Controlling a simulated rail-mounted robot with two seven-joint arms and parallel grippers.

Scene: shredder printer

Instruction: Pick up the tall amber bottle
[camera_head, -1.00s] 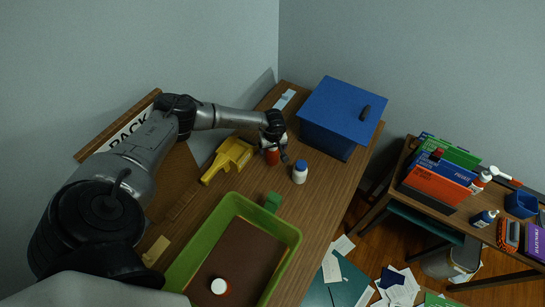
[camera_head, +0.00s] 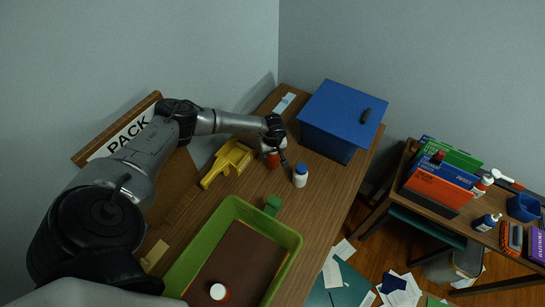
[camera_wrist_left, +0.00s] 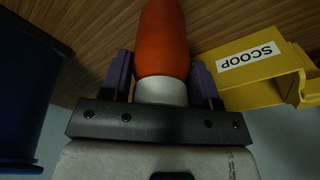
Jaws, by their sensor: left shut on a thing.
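The tall amber bottle (camera_head: 272,160) is orange-red with a white cap, which shows in the left wrist view. It stands on the wooden desk beside the yellow scoop, partly hidden by my gripper in the head view. My left gripper (camera_head: 279,149) is at the bottle's top. In the left wrist view its two fingers (camera_wrist_left: 163,82) are shut on the amber bottle (camera_wrist_left: 163,38) around the white cap, one on each side. I cannot tell whether the base touches the desk. My right gripper is not in view.
The yellow scoop (camera_head: 230,162) lies left of the bottle. A white bottle with a blue cap (camera_head: 300,176) stands close on the right. A blue box (camera_head: 340,115) is behind. A green tray (camera_head: 292,240) holding a white-capped bottle (camera_head: 219,292) is in front.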

